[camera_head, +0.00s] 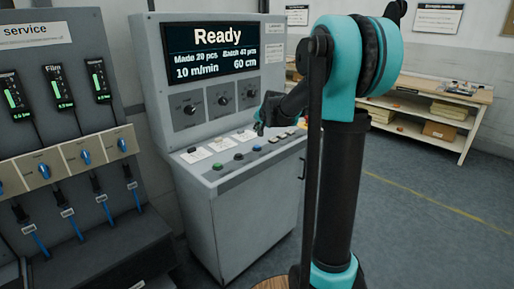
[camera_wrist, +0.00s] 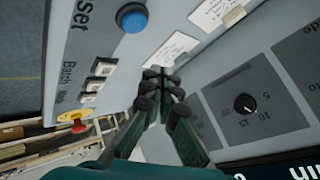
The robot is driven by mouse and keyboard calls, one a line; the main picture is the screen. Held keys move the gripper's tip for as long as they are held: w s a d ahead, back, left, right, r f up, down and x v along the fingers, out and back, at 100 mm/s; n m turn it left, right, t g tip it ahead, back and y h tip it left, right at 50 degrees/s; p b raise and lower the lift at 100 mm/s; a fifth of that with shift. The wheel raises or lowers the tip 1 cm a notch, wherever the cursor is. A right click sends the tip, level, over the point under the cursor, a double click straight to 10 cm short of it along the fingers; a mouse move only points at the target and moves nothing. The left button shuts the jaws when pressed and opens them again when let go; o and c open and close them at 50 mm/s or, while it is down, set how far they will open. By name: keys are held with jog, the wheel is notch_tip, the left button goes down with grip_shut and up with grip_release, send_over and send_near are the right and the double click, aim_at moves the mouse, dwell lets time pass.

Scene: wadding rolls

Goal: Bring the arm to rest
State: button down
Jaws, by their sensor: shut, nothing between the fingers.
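My gripper (camera_head: 260,127) is at the control console (camera_head: 245,225), pointing down close over its sloped button panel. In the wrist view, the dark green fingers of my gripper (camera_wrist: 160,78) are together with nothing between them. The fingertips overlap a white label on the panel, and a blue button (camera_wrist: 132,17) lies clear of them. I cannot tell whether the tips touch the panel. The console screen (camera_head: 218,50) reads "Ready", with 10 m/min and 60 cm.
A grey service rack (camera_head: 75,105) with blue valves and cables stands close on the left. A wooden shelf table (camera_head: 430,103) with stacked goods stands at the back right. A red stop knob (camera_wrist: 77,122) is at the panel's end. The floor at right is open.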

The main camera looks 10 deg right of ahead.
dwell(0.3)
jog(key=s+d+f+n+g, duration=0.1)
jog(key=s+f, duration=0.5)
jog(key=s, duration=0.7)
jog(key=s+d+f+n+g+h, duration=0.1)
jog(key=s+f, duration=0.4)
jog(key=s, duration=0.9)
jog(key=s+d+f+n+g+h, duration=0.1)
jog(key=s+f+n, duration=0.3)
jog(key=s, duration=1)
notch_tip(320, 180, down, 3)
jog(key=shift+d+r+n+g, duration=0.15)
jog(key=shift+d+n+g, duration=0.25)
jog(key=shift+g, duration=0.5)
